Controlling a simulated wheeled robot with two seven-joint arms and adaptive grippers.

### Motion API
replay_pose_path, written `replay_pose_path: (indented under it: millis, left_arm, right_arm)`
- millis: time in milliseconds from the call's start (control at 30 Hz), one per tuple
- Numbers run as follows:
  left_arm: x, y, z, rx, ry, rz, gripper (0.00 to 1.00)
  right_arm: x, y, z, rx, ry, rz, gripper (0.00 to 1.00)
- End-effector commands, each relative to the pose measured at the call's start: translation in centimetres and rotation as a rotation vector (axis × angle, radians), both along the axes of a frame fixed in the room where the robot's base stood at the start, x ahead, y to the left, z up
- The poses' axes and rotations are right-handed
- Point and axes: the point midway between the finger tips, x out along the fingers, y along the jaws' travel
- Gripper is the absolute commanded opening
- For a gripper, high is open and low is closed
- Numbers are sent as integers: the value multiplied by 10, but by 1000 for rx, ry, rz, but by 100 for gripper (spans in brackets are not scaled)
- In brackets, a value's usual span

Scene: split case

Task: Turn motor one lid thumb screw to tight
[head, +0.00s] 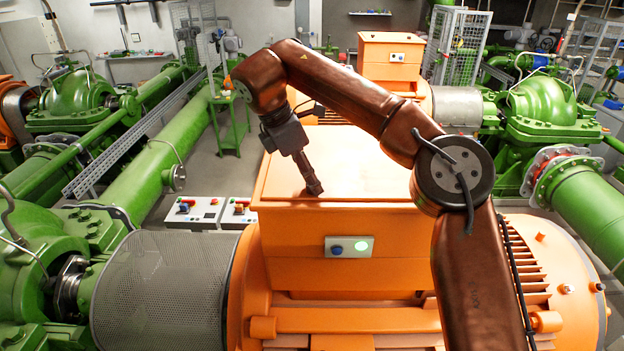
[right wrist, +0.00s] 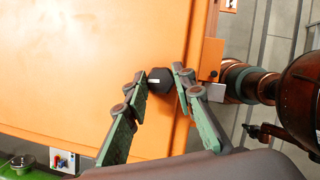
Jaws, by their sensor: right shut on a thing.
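The motor one lid (head: 365,165) is the flat orange top of the motor's box in the head view, and it fills much of the right wrist view (right wrist: 80,70). The thumb screw (right wrist: 160,82) is a dark round knob with a short white mark, near the lid's edge. My right gripper (head: 314,188) points down at the lid near its front edge. In the right wrist view its two green-padded fingers (right wrist: 159,76) are on either side of the knob, shut on it. In the head view the gripper hides the screw. My left gripper is not in view.
A mesh guard (head: 165,288) and green pipes (head: 175,175) lie to the left.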

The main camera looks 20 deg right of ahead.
Motion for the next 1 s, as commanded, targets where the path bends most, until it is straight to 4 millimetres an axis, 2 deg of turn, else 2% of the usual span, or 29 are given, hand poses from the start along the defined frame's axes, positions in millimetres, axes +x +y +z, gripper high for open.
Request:
replay_pose_path:
  millis: [267, 700, 733, 1000]
  left_arm:
    - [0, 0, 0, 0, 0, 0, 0]
    - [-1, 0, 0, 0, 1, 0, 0]
    - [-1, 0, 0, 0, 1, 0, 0]
    - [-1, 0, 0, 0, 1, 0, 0]
  right_arm:
    - [1, 2, 3, 5, -7, -67, 0]
    - [1, 2, 3, 6, -7, -76, 0]
    - [1, 2, 3, 6, -7, -76, 24]
    - [1, 1, 2, 3, -3, -76, 41]
